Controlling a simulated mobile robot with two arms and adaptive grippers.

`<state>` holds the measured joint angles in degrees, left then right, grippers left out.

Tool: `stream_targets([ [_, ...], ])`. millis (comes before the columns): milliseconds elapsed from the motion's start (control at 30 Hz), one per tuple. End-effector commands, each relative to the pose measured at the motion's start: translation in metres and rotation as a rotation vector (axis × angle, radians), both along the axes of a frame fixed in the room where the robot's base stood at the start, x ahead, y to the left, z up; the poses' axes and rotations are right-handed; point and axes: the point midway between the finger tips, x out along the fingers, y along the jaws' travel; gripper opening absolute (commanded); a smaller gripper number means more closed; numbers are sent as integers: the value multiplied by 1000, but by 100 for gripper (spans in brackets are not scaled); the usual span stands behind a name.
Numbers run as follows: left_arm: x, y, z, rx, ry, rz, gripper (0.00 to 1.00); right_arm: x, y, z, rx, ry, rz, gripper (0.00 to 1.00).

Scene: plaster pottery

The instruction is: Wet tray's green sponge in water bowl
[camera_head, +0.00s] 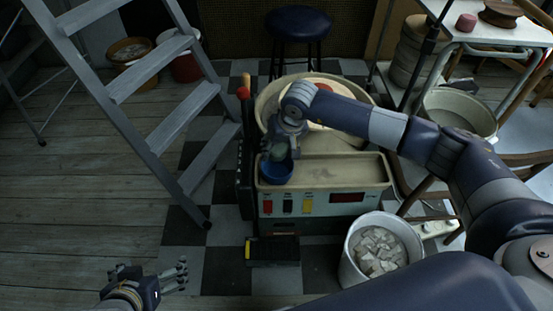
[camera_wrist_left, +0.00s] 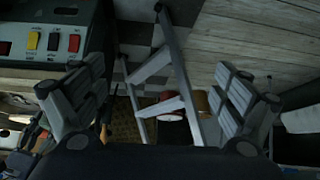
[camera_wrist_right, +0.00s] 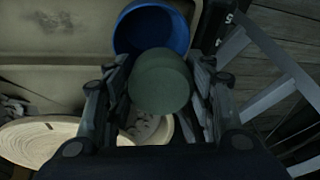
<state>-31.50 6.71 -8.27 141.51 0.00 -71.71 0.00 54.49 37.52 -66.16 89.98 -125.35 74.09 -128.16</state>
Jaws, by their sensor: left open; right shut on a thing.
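The blue water bowl (camera_head: 276,171) stands at the left end of the tray (camera_head: 335,170) on the pottery wheel. In the right wrist view the bowl (camera_wrist_right: 152,30) is just beyond the sponge. The green sponge (camera_wrist_right: 160,82) is between the fingers of my right gripper (camera_wrist_right: 158,95), which is shut on it. In the head view my right gripper (camera_head: 284,145) holds the sponge (camera_head: 279,150) over the bowl's back side; whether it touches the bowl I cannot tell. My left gripper (camera_head: 160,284) is open and empty at the lower left, and its spread fingers (camera_wrist_left: 160,95) show in the left wrist view.
The wheel basin (camera_head: 268,95) is behind the tray. A grey stepladder (camera_head: 150,80) stands to the left. A bucket of pale pieces (camera_head: 378,250) is in front at the right, and a blue stool (camera_head: 298,23) stands behind. The wooden floor at lower left is clear.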

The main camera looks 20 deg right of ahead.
Motion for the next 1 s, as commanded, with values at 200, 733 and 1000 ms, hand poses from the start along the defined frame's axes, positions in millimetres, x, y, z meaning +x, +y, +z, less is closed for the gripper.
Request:
stream_targets([
  [200,0,0,0,0,0,0,92,0,0,0,0,0,0,31],
  [733,-10,4,-4,11,51,5,92,0,0,5,0,0,0,31],
  [1000,-35,12,-14,37,167,15,92,0,0,15,0,-1,0,31],
])
